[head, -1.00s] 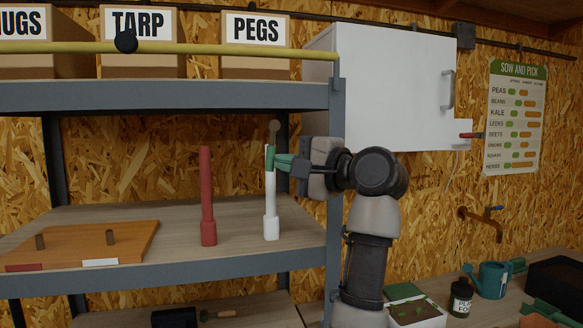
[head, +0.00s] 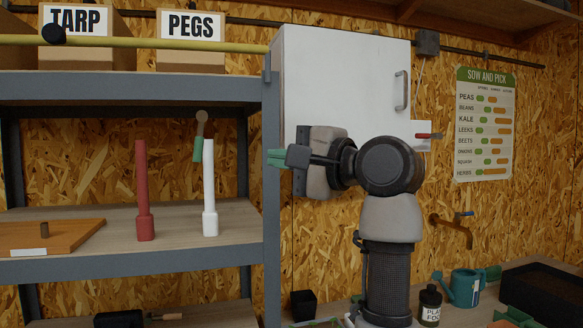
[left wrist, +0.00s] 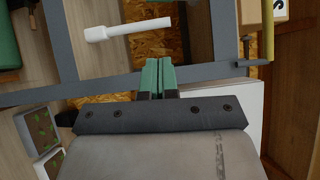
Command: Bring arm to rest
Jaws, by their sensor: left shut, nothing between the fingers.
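My left gripper (head: 275,157) is in front of the white wall cabinet, just right of the shelf's upright. Its green fingers point left, are together and hold nothing. The left wrist view shows the fingers (left wrist: 158,76) side by side near a grey shelf bar. A white flashlight-shaped post (head: 209,190) stands upright on the middle shelf, left of the gripper and clear of it. It also shows in the left wrist view (left wrist: 128,30). A red post (head: 143,190) of similar shape stands further left. My right gripper is not in view.
The grey shelf upright (head: 271,200) is close to the fingers. The white cabinet (head: 345,75) is behind the gripper. A green tool with a round grey end (head: 198,145) shows behind the white post. A bottle (head: 430,305) and watering can (head: 466,287) stand on the bench at right.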

